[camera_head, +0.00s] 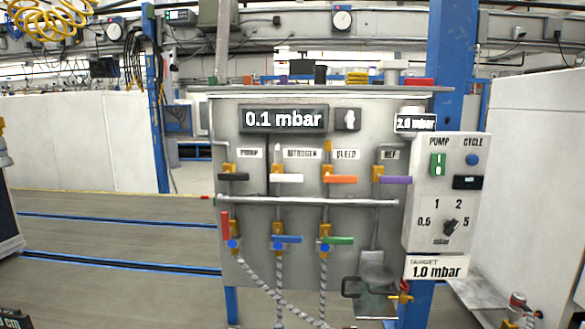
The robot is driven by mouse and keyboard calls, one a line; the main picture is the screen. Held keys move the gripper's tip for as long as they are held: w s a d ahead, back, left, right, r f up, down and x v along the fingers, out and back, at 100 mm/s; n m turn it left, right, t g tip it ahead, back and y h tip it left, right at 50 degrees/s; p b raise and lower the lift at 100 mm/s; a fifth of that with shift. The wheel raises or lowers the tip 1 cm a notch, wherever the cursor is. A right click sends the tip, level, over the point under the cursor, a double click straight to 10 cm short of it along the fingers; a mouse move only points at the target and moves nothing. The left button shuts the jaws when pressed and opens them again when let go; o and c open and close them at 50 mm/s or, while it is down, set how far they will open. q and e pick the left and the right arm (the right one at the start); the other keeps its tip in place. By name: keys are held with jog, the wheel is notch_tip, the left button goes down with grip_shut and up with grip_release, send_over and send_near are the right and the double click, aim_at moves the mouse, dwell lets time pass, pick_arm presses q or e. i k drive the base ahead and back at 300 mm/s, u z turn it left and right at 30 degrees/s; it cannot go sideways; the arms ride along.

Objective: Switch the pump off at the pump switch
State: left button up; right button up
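The pump switch (438,165) is a small green rocker with white marks, under the PUMP label on the white control box (424,232) at the right of the grey panel. Its marks are too small to tell which side is pressed. A blue round button (472,160) under the CYCLE label sits to its right. The panel display (284,119) reads 0.1 mbar. Neither of my grippers shows in the head view.
Below the switch are a dark rotary knob (451,227) and a 1.0 mbar target label (436,268). Valves with coloured handles, such as the orange one (341,180), and a horizontal pipe (310,201) project left of the box. A blue post (453,60) stands behind.

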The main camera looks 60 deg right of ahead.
aim_at(438, 160)
jog(key=z, duration=3.35)
jog(key=i, duration=0.4)
jog(key=u, duration=2.05)
